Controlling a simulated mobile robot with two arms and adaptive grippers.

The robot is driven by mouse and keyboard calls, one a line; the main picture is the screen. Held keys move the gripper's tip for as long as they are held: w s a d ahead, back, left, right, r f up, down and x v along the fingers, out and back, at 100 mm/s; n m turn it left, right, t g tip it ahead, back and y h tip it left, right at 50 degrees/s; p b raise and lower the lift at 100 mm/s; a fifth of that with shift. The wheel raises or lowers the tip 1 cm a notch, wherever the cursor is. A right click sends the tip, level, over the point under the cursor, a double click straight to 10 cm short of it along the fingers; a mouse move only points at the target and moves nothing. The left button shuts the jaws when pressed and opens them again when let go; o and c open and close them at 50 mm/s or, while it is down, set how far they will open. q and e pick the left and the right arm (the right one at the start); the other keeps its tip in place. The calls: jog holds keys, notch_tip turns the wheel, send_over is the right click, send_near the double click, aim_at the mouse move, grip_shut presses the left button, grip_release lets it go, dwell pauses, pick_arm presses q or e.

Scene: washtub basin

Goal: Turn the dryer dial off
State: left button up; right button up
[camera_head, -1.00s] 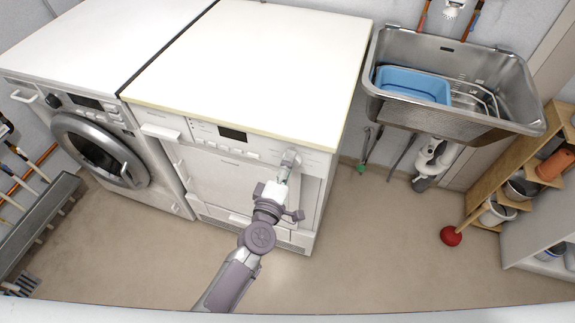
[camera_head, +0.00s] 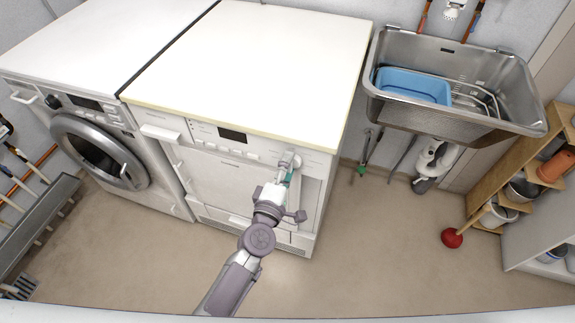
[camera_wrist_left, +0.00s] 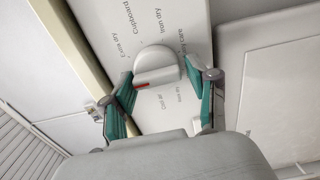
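The dryer (camera_head: 230,175) is the white machine on the right. Its round dial (camera_head: 290,159) is at the right of the control panel. In the left wrist view the dial (camera_wrist_left: 155,65) is a pale knob with a red mark at its lower left edge, ringed by printed labels such as "Cupboard" and "Iron dry". My left gripper (camera_head: 286,177) is right in front of the dial. Its teal-padded fingers (camera_wrist_left: 160,80) are spread on either side of the knob, apparently with gaps between pads and knob. My right gripper does not show.
A washing machine (camera_head: 98,150) stands against the dryer's left side. A steel sink (camera_head: 455,120) with a blue tub (camera_head: 412,86) hangs to the right. A red plunger (camera_head: 452,238) and wooden shelves are further right. The floor in front is clear.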

pick_arm(q)
jog(key=shift+o, duration=0.9)
jog(key=v, duration=1.2)
jog(key=s+a+f+m+g+y+p, duration=0.1)
jog(key=s+a+f+m+g, duration=0.25)
jog(key=f, duration=0.65)
jog(key=s+a+f+m+g+y, duration=0.15)
jog(key=s+f+m, duration=0.25)
jog(key=f, duration=0.6)
jog(key=s+a+f+m+g+p, duration=0.1)
jog(key=s+a+f+m+g, duration=0.25)
jog(key=f, duration=0.65)
jog(key=s+a+f+m+g+y, duration=0.1)
jog(key=s+a+f+m+g, duration=0.2)
jog(key=s, duration=0.8)
jog(key=s+a+f+m+g+y, duration=0.2)
jog(key=s+a+f+m+g, duration=0.1)
jog(key=s+a+f, duration=0.4)
jog(key=s+f+g, duration=0.1)
jog(key=s+f, duration=0.2)
jog(key=s, duration=0.2)
jog(key=shift+a+g+p, duration=0.35)
jog(key=shift+a, duration=0.05)
